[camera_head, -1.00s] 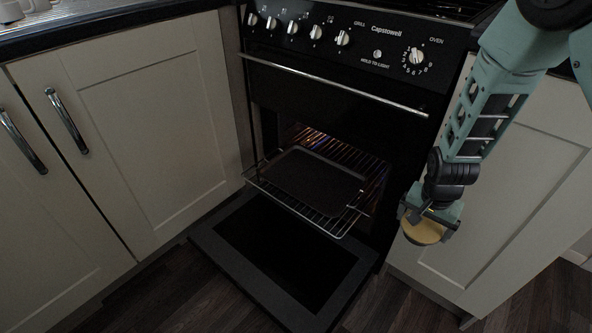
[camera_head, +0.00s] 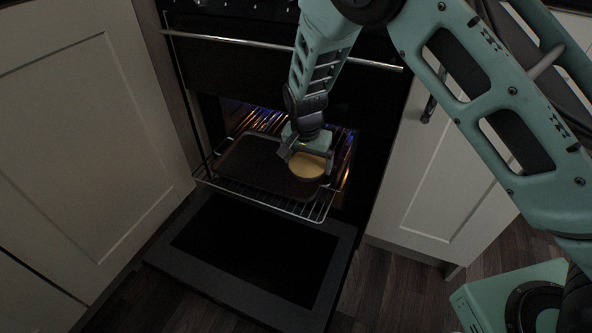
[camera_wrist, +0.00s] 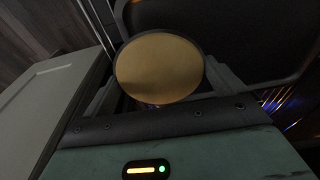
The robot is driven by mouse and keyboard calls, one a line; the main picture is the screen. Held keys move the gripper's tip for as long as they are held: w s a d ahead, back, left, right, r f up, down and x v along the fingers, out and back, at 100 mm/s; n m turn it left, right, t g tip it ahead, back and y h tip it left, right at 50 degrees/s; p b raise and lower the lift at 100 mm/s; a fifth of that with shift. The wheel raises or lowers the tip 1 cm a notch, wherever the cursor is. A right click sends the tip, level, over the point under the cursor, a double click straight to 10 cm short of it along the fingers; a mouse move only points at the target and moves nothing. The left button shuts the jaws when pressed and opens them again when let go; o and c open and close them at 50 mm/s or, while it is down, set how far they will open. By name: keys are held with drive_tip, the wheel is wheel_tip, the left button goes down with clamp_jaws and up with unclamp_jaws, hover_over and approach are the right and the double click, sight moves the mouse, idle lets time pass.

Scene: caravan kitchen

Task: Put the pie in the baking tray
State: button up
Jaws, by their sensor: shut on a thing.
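The pie (camera_head: 308,166) is round with a golden top and a dark rim or dish. It also shows in the wrist view (camera_wrist: 160,68), between the fingers. My gripper (camera_head: 306,156) is shut on the pie and points down over the right end of the baking tray. The baking tray (camera_head: 247,158) is dark and shallow and lies on the pulled-out oven rack. It also shows in the wrist view (camera_wrist: 215,22), beyond the pie. I cannot tell whether the pie touches the tray. My gripper hides part of the tray's back right.
The wire rack (camera_head: 285,205) sticks out of the lit oven. The oven door (camera_head: 250,250) is folded down below it. The grill handle (camera_head: 280,50) runs across above the opening. Cream cupboards stand at left (camera_head: 80,130) and right (camera_head: 430,175).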

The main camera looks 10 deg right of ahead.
sight(296, 159)
drive_tip(key=shift+w+a+b, duration=0.2)
drive_tip(key=shift+w+a, duration=0.25)
drive_tip(key=shift+a, duration=0.25)
drive_tip(key=shift+w+a+b, duration=0.15)
drive_tip(key=shift+w+a, duration=0.25)
drive_tip(key=shift+a, duration=0.25)
wheel_tip(296, 159, down, 4)
drive_tip(key=shift+r+b, duration=0.15)
drive_tip(key=shift+b, duration=0.9)
drive_tip(key=shift+r, duration=0.15)
drive_tip(key=shift+d, duration=0.1)
drive_tip(key=o, duration=0.8)
drive_tip(key=shift+f, duration=0.2)
drive_tip(key=shift+c, duration=0.2)
drive_tip(key=r+p, duration=0.1)
drive_tip(key=r, duration=0.3)
drive_tip(key=s+r+p, duration=0.1)
drive_tip(key=r+p, duration=0.1)
drive_tip(key=r, duration=0.2)
drive_tip(key=a+r+p, duration=0.1)
drive_tip(key=r+p, duration=0.1)
drive_tip(key=r, duration=0.2)
drive_tip(key=shift+s+r, duration=0.15)
drive_tip(key=shift+s, duration=0.2)
